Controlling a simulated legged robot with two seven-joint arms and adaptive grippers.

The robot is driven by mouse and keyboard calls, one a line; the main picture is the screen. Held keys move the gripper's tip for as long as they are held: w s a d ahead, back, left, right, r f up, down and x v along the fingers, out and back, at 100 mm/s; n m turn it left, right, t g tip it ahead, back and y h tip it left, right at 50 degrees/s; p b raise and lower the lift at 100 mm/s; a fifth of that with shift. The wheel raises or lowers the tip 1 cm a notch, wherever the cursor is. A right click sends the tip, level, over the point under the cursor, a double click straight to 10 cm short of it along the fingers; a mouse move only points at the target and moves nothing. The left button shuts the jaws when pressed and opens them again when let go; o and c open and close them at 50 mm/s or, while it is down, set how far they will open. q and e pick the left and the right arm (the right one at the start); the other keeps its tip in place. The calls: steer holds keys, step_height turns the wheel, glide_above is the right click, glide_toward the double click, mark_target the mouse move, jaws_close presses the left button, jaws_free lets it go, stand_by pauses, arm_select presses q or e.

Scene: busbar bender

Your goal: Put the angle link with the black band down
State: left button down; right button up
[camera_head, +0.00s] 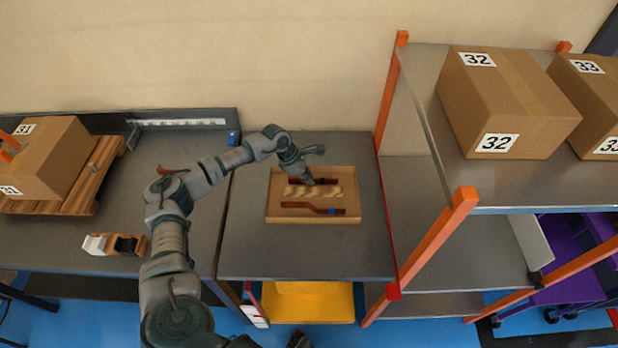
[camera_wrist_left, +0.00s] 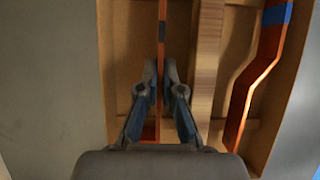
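The angle link with the black band (camera_wrist_left: 163,10) is a narrow copper bar seen edge-on in the left wrist view, running up from between my fingers. In the head view its copper (camera_head: 327,181) shows beside the gripper, in the back part of a shallow wooden tray (camera_head: 312,219). My left gripper (camera_wrist_left: 160,72) is shut on this link, one finger on each side; it reaches down into the tray in the head view (camera_head: 308,183). Whether the link touches the tray floor cannot be told.
The grey table (camera_head: 305,255) is clear in front. A shelf rack (camera_head: 435,235) with numbered boxes (camera_head: 510,100) stands right.

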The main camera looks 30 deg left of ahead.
arm_select(q)
steer(key=c, duration=1.2)
jaws_free()
steer(key=shift+c, duration=0.2)
